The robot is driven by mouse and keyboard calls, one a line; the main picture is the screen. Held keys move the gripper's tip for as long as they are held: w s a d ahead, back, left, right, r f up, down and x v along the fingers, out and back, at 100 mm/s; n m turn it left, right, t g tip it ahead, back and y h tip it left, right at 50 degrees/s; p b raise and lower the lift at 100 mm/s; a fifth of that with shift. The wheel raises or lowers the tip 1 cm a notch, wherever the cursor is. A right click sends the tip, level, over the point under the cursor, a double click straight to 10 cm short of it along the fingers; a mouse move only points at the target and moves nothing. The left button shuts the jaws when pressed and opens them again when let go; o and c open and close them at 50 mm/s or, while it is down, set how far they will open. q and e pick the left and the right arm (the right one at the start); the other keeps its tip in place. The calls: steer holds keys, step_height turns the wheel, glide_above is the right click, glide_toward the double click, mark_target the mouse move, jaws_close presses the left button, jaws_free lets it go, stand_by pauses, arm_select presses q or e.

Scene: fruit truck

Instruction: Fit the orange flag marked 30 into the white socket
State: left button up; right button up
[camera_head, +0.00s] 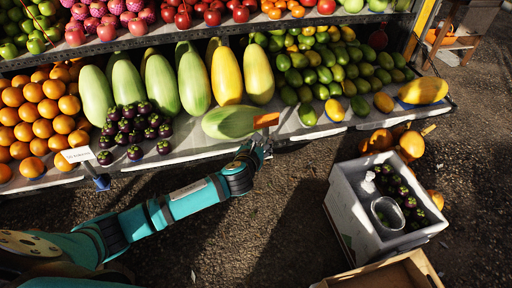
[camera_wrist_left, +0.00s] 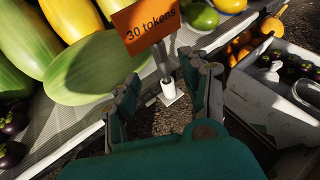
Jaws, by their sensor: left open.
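The orange flag (camera_wrist_left: 146,22), marked "30 tokens", stands near the shelf's front edge on a thin grey stem. It also shows in the head view (camera_head: 266,120). In the left wrist view the stem's lower end meets the white socket (camera_wrist_left: 169,90), a short white cylinder on a square base; it looks seated, slightly tilted in the picture. My left gripper (camera_wrist_left: 160,68) is open, one finger on each side of the stem and socket, with gaps visible. In the head view my left gripper (camera_head: 262,148) is just below the flag. My right gripper is not in view.
A large pale green melon (camera_head: 230,122) lies left of the flag. Limes and mangoes (camera_head: 325,62) lie behind. A white price sign (camera_head: 77,154) stands at the shelf's left front. A white crate (camera_head: 350,205) and a cardboard box (camera_head: 400,272) stand on the ground at right.

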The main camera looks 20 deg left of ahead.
arm_select(q)
steer(key=shift+v, duration=2.35)
steer(key=shift+f, duration=0.1)
steer(key=s+a+f+n+g, duration=0.2)
steer(key=s+f+n, duration=0.3)
steer(key=f, duration=0.6)
steer(key=s+a+f+n+g, duration=0.25)
steer(key=s+f+n, duration=0.3)
steer(key=f, duration=0.45)
steer(key=s+a+f+n+g, duration=0.2)
steer(key=s+f+n, duration=0.3)
steer(key=f, duration=0.6)
steer(key=s+f+n+g, duration=0.2)
steer(key=s+f+n, duration=0.3)
steer(key=s, duration=0.6)
steer(key=s+d+f+n+g, duration=0.1)
steer(key=s+f+n, duration=0.4)
steer(key=s, duration=0.6)
steer(key=s+d+f+n+g+h, duration=0.1)
steer(key=s+f+n+g, duration=0.2)
steer(key=s+f+n, duration=0.3)
steer(key=s, duration=0.5)
steer(key=shift+s, duration=0.35)
steer(key=shift+d, duration=0.1)
